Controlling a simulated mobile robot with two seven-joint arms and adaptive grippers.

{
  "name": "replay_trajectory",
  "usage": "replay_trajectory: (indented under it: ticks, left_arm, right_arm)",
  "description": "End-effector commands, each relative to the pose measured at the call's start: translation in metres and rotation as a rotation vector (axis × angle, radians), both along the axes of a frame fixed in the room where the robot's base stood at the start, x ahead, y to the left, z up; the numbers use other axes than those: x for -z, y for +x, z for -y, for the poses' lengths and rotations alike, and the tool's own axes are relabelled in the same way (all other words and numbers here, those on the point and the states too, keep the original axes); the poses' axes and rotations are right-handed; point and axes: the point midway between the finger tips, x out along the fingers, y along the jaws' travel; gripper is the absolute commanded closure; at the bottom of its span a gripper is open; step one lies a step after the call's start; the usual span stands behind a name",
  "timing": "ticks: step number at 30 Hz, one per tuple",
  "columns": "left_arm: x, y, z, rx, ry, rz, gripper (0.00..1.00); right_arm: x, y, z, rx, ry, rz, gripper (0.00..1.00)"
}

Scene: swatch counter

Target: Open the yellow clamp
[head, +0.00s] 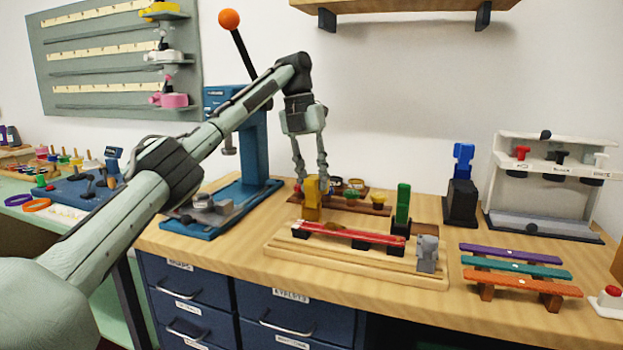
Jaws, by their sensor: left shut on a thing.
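The yellow clamp (311,205) stands at the left end of a light wooden board (285,250) on the counter. Its upper part points up. A red strip (350,234) lies along the board beside its foot. My left gripper (311,182) reaches down from above with its fingers around the top of the yellow clamp, shut on it. The fingers partly cover the clamp's top. A green clamp (403,203) stands upright at the board's back right, and a grey clamp (428,252) sits at its right end. My right gripper is not in view.
A blue press (252,150) with an orange-knobbed lever stands left, behind my arm. A rack with several small cups (357,184) lies behind the board. A blue-topped black stand (462,200), a white shelf (550,190) and coloured slats (515,262) are to the right.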

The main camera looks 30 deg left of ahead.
Motion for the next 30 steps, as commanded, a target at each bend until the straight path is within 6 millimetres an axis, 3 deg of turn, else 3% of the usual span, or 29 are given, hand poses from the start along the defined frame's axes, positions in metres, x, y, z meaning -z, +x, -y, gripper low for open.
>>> replay_trajectory:
  ticks: [24,25,30]
  left_arm:
    - [0.0010,0.0068,-0.0004,-0.003,-0.020,-0.066,1.00]
    - [0.0011,0.0067,-0.0005,-0.003,-0.020,-0.066,0.73]
    - [0.0016,0.0066,-0.0010,-0.004,-0.018,-0.067,0.52]
  right_arm:
    - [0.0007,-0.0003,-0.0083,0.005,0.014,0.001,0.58]
    - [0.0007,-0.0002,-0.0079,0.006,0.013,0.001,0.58]
    - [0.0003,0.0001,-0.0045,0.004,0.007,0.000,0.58]
